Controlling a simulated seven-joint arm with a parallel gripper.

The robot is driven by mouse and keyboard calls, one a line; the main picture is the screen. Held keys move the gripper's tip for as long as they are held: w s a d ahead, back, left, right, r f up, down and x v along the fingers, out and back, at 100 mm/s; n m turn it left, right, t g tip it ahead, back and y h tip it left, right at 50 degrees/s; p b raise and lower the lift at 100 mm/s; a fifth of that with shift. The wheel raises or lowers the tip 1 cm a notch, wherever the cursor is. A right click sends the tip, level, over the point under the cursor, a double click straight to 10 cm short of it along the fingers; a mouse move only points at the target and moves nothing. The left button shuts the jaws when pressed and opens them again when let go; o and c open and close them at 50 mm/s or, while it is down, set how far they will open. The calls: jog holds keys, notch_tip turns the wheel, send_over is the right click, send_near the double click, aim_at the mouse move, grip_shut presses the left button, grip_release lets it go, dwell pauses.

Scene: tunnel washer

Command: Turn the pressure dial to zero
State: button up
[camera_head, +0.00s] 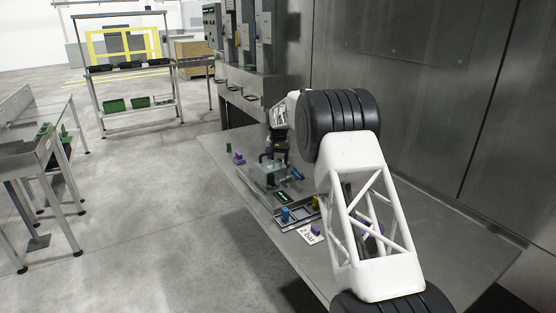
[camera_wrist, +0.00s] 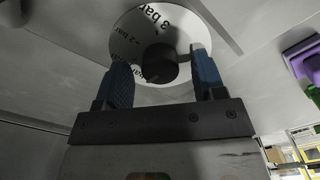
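The pressure dial (camera_wrist: 130,25) is a white disc with black printing, in the upper middle of the wrist view. I can read "3 bar" and "-2 bar" on it, and part of another "bar" mark. A black round knob (camera_wrist: 160,63) sits at its centre. My gripper (camera_wrist: 163,72) has blue fingers, spread apart, one on each side of the knob. Gaps show between the fingers and the knob, so it looks ungripped. In the head view my gripper (camera_head: 272,157) is over the far part of the metal table; I cannot make out the dial there.
A purple object (camera_head: 239,158) sits left. A steel wall (camera_head: 410,90) bounds the right.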

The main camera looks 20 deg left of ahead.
dwell(0.3)
jog(key=shift+r, duration=3.9)
jog(key=n, duration=0.4)
jog(key=shift+f, duration=0.1)
jog(key=shift+f, duration=0.15)
jog(key=shift+f, duration=3.8)
